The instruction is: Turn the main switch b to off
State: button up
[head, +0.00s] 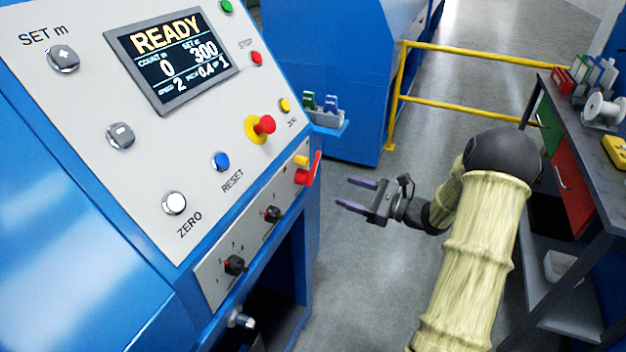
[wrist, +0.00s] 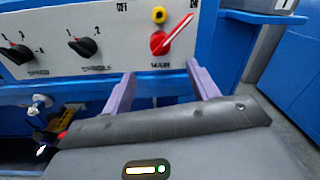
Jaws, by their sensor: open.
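The main switch is a red rotary handle (head: 309,171) on the lower strip of the blue machine's panel. In the wrist view the red handle (wrist: 167,40) sits under a yellow round part (wrist: 158,15), its lever tilted up and right toward the "ON" label. The "OFF" label (wrist: 122,6) is to its upper left. My gripper (head: 358,194) is open and empty, to the right of the switch in the head view. In the wrist view its two purple fingers (wrist: 160,84) are below the switch, apart from it, one to each side.
Two black knobs, one (head: 272,214) beside the switch and one (head: 235,265) farther left, share the strip. A red and yellow emergency button (head: 262,126) is above. A yellow rail (head: 460,104) and a workbench (head: 590,125) stand right. The floor between is clear.

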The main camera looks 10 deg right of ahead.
jog(key=x, duration=1.1)
jog(key=shift+p, duration=0.35)
jog(key=shift+w+a+f, duration=0.1)
jog(key=shift+a, duration=0.05)
grip_shut()
